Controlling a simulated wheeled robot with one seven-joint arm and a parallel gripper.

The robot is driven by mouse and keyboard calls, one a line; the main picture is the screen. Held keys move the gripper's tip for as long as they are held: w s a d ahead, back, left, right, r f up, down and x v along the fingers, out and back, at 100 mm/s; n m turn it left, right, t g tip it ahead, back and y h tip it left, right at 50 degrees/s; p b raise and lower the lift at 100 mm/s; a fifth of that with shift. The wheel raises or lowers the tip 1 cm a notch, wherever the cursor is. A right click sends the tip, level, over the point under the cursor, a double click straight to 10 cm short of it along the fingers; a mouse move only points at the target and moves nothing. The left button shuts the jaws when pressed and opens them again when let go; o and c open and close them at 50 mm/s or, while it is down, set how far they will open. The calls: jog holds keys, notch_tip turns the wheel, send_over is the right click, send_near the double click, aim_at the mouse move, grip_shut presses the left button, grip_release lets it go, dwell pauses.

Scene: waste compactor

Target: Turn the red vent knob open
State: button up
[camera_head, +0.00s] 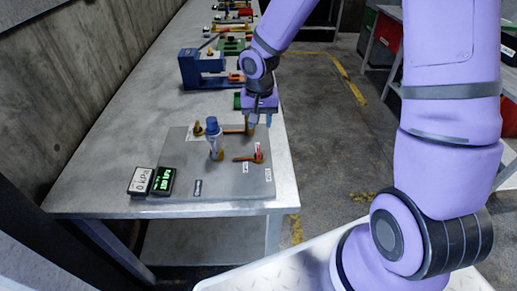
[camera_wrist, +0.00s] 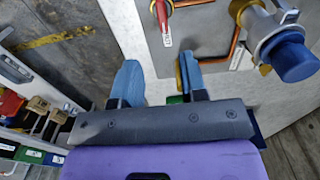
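The red vent knob (camera_head: 258,152) is a small red handle on brass and copper fittings, at the right side of a grey panel (camera_head: 226,183) on the table. In the wrist view the red handle (camera_wrist: 162,14) shows at the top edge, partly cut off, with a white label by it. My gripper (camera_head: 260,122) points down beyond the knob, near the panel's far right corner, apart from the knob. In the wrist view its two blue fingers stand apart with nothing between them, so my gripper (camera_wrist: 158,78) is open. The knob's exact turn angle is hard to tell.
A blue-capped valve (camera_head: 212,130) stands left of the knob; its cap (camera_wrist: 293,58) is at right in the wrist view. Two small displays (camera_head: 152,181) sit at the panel's left. A blue clamp (camera_head: 200,70) stands farther back. The floor right of the table is clear.

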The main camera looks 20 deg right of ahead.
aim_at(259, 149)
jog(key=shift+a+f, duration=0.2)
jog(key=shift+f, duration=0.75)
notch_tip(259, 149, down, 10)
jog(key=shift+r, duration=0.2)
grip_shut()
